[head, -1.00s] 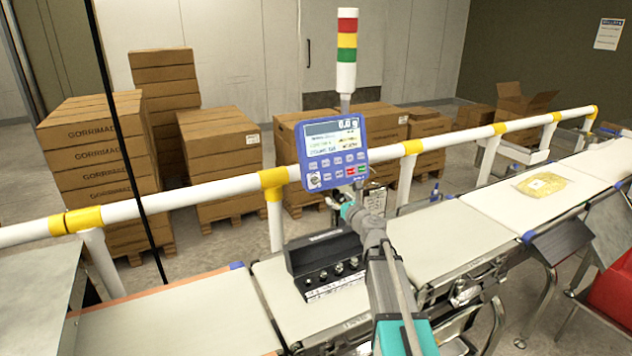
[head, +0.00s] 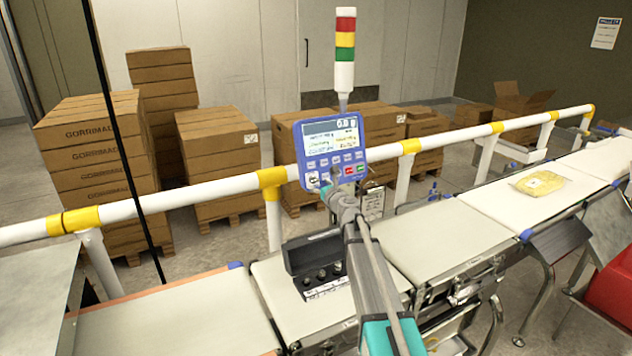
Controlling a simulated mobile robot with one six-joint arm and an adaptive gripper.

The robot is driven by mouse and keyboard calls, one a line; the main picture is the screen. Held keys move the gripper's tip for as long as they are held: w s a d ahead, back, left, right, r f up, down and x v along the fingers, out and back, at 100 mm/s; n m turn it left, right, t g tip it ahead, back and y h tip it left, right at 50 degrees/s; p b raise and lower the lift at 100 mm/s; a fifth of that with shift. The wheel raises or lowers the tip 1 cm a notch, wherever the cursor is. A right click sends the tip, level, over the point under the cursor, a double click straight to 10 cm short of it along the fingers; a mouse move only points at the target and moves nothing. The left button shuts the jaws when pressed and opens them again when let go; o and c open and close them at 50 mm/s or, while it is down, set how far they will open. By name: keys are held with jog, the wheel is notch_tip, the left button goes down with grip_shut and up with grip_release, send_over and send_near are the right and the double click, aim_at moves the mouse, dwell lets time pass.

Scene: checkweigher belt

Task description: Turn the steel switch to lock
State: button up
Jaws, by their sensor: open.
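The blue indicator panel (head: 354,153) stands on a post behind the belt, with a lit display and rows of buttons. A small pale, steel-looking switch (head: 313,181) is at its lower left corner; its setting is too small to read. My gripper (head: 329,188) is in front of the panel's lower edge, just right of the switch. It is open, though its fingers are small and partly hidden by my wrist. I cannot tell whether it touches the panel.
A black box with knobs (head: 301,257) sits on the belt below, partly hidden by my arm. A white and yellow rail (head: 200,190) runs behind the belt. A signal tower (head: 345,50) rises behind the panel. A yellow package (head: 538,184) lies on the right belt.

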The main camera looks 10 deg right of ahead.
aim_at(316, 180)
jog(key=shift+x, duration=1.5)
jog(key=c, duration=1)
jog(key=shift+d, duration=0.15)
grip_shut()
